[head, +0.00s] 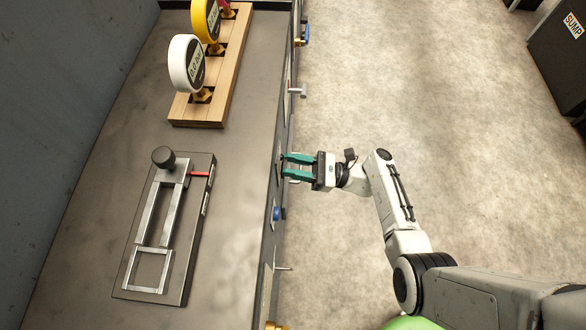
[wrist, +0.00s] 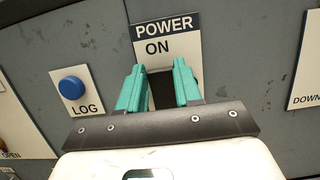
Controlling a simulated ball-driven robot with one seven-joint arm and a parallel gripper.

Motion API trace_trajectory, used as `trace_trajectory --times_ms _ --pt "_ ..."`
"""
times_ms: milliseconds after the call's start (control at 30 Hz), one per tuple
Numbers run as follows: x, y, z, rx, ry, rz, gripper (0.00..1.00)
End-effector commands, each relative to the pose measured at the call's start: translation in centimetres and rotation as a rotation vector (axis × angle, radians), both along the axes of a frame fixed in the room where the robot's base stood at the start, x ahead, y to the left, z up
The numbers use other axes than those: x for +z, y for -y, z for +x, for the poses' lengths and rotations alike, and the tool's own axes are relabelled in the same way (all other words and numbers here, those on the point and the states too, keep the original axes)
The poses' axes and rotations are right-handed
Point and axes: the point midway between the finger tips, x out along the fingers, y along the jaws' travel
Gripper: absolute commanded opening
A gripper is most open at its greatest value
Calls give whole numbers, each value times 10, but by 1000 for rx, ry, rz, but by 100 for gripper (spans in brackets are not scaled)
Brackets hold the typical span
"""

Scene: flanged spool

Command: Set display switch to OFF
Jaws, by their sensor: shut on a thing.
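My gripper (head: 284,165) has its green fingers against the right-hand front face of the bench, and it shows close up in the wrist view (wrist: 159,66). The fingers stand on either side of a dark switch (wrist: 162,92) and are shut on it. The switch sits on a pale plate (wrist: 166,40) that reads POWER, with ON below it. No label with the word display shows in the wrist view. The lower part of the plate and switch is hidden by my gripper. In the head view the switch is hidden by the fingers.
A blue LOG button (wrist: 71,87) is left of the switch, and a DOWN plate (wrist: 308,70) is right. On the benchtop are a white gauge (head: 187,62), a yellow gauge (head: 206,18) and a black-knobbed slide fixture (head: 164,158).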

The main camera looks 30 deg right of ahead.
Motion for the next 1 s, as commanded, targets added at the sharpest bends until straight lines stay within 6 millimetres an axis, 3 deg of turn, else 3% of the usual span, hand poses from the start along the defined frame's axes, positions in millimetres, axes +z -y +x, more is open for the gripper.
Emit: trace_trajectory --times_ms 33,500,533,800,1000 --pt "-6 0 0 0 14 19 4" --pt "-2 1 -1 -1 46 63 4" --pt "-2 1 -1 -1 46 63 35" --pt "-2 1 -1 -1 46 62 60" --pt "-3 1 -1 -1 46 62 60"
